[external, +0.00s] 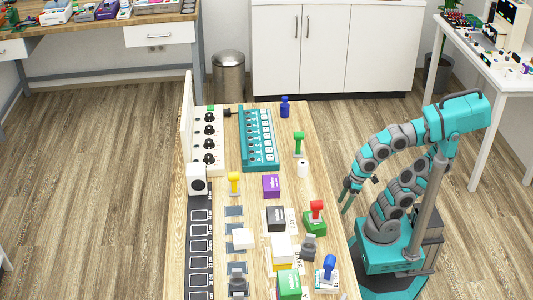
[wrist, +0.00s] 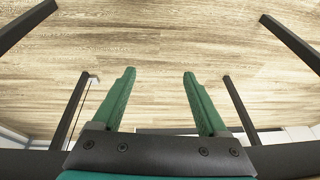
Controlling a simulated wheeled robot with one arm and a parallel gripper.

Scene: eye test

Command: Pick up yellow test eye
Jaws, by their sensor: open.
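The yellow test eye (external: 234,182) stands upright on the wooden table (external: 180,240) in the external view, left of the middle and just right of the white box with a round black spot (external: 196,180). My gripper (external: 346,196) hangs at the table's right side, well away from it, with several things between them. In the wrist view my gripper (wrist: 159,78) has its two green fingers apart with nothing between them. The yellow test eye does not show in the wrist view, which looks onto wood-patterned boards.
Between lie a purple box (external: 271,186), a white cylinder (external: 302,169) and a green test eye (external: 299,143). A red one (external: 316,210) and a blue one (external: 329,266) stand nearer. A teal rack (external: 258,138) is behind. A black strip (external: 199,245) runs along the left.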

